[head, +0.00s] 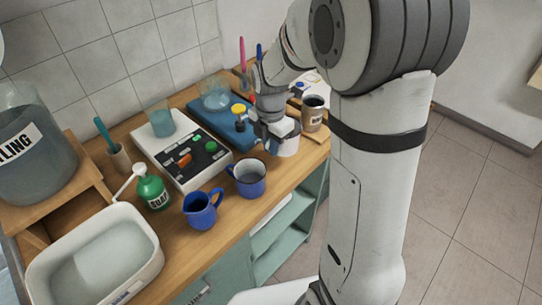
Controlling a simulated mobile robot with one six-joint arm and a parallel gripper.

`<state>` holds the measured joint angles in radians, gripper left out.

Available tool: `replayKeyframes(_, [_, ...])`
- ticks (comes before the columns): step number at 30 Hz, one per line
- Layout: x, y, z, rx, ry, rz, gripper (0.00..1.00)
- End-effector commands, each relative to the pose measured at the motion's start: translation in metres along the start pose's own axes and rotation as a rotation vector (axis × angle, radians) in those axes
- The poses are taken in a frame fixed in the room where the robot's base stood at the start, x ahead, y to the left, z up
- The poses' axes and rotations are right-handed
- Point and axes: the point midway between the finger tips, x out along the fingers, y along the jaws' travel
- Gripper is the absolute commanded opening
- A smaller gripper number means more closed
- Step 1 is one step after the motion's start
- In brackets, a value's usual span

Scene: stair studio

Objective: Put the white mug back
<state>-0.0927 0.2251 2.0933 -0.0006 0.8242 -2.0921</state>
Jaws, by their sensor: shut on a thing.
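The white mug (288,147) is at the right end of the wooden counter (222,222), partly hidden by my gripper. My gripper (276,134) reaches down from above and is shut on the mug. The mug looks upright; I cannot tell whether its base touches the counter. Its handle is not clearly visible.
A brown labelled cup (312,114) stands just right of the mug. A blue enamel mug (249,178), a blue jug (202,210), a green soap bottle (153,192) and a white basin (95,260) line the front. A button panel (183,152) and blue scale-like device (222,122) stand behind.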

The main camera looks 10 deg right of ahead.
Motion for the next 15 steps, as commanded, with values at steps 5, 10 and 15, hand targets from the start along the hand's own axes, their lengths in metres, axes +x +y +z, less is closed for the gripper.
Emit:
replayKeyframes(5, [0.021,0.001,-0.002,-0.006,0.000,-0.001,0.00])
replayKeyframes(10, [0.044,0.002,-0.004,-0.009,0.001,-0.003,0.00])
replayKeyframes(15, [0.059,0.002,-0.004,-0.010,0.000,0.000,0.00])
